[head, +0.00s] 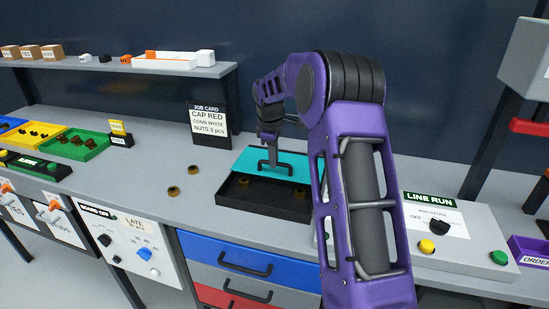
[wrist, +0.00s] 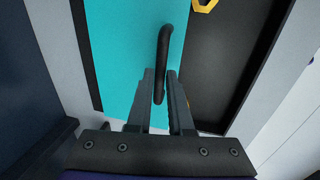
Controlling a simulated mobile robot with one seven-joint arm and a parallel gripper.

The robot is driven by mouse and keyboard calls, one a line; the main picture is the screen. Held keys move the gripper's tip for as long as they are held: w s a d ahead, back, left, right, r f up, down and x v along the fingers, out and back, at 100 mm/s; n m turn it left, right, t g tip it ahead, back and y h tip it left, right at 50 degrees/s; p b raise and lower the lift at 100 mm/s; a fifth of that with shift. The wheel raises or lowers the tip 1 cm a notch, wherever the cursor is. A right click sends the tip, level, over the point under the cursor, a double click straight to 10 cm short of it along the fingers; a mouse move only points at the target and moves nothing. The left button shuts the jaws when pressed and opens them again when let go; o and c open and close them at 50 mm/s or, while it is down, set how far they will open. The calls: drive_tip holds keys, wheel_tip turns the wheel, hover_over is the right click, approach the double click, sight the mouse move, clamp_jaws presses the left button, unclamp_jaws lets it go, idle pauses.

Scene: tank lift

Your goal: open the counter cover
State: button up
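The teal counter cover (head: 250,163) lies over the back part of a black tray (head: 262,204) set on the counter. Its front part is uncovered, with brass nuts (head: 243,182) showing there. In the wrist view the cover (wrist: 120,60) fills the middle left. Its black bar handle (wrist: 163,45) runs down between my fingers. My gripper (wrist: 161,75) appears shut on the handle, with the fingers on either side of it. In the head view my gripper (head: 270,145) points down at the handle, and my arm hides the cover's right end.
A job card (head: 209,123) stands behind the tray to the left. Loose nuts (head: 182,181) lie on the counter left of the tray. A line-run panel (head: 445,235) is at right, drawers (head: 250,258) are below, and a shelf (head: 130,68) is at upper left.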

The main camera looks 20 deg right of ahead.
drive_tip(key=o, duration=0.4)
drive_tip(key=s+r, duration=0.1)
drive_tip(key=r, duration=0.4)
drive_tip(key=s+a+r, duration=0.1)
drive_tip(key=r, duration=0.5)
drive_tip(key=a+r, duration=0.1)
drive_tip(key=r, duration=0.5)
drive_tip(key=shift+s+p, duration=0.35)
drive_tip(key=shift+s, duration=0.05)
drive_tip(key=shift+r, duration=0.1)
